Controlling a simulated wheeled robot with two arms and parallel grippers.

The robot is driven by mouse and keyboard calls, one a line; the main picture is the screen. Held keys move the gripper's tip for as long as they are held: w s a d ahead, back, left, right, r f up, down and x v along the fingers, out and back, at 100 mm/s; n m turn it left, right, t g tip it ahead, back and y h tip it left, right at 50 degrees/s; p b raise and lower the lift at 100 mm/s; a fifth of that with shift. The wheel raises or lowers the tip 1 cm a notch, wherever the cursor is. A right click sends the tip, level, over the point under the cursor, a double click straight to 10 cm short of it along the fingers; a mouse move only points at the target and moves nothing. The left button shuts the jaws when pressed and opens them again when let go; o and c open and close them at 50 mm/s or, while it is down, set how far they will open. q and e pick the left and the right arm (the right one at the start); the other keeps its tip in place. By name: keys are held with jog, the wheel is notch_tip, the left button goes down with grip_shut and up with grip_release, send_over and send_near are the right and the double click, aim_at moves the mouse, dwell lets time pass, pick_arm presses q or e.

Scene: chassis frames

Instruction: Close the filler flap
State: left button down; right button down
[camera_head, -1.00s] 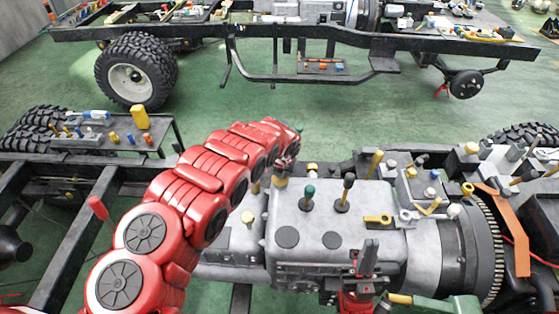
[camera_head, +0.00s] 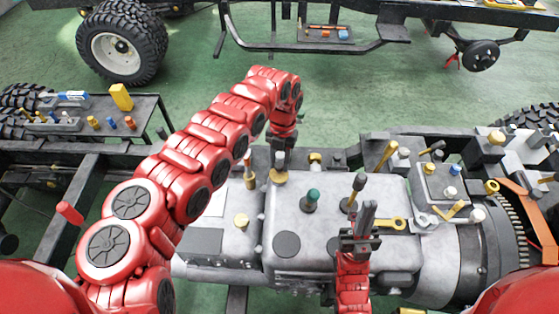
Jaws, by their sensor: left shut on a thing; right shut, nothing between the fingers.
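The grey gearbox housing (camera_head: 345,185) fills the middle front of the head view. No part there can be told for sure as the filler flap. A brass round piece (camera_head: 279,177) with a short grey upright part sits at the housing's back left edge. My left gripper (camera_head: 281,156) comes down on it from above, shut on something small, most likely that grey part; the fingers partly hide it. My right gripper (camera_head: 367,212) points up in front of the housing, shut and empty, close to a black-handled lever (camera_head: 355,192).
A green-topped knob (camera_head: 311,198) and a brass cap (camera_head: 242,221) stand on the housing. A block with several fittings (camera_head: 435,182) stands to the right, by an orange strip (camera_head: 535,215). A side shelf (camera_head: 75,130) holds small parts at left.

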dwell(0.3)
pick_arm(q)
jog(key=c, duration=0.5)
grip_release()
jog(key=shift+f, duration=0.1)
jog(key=shift+c, duration=0.2)
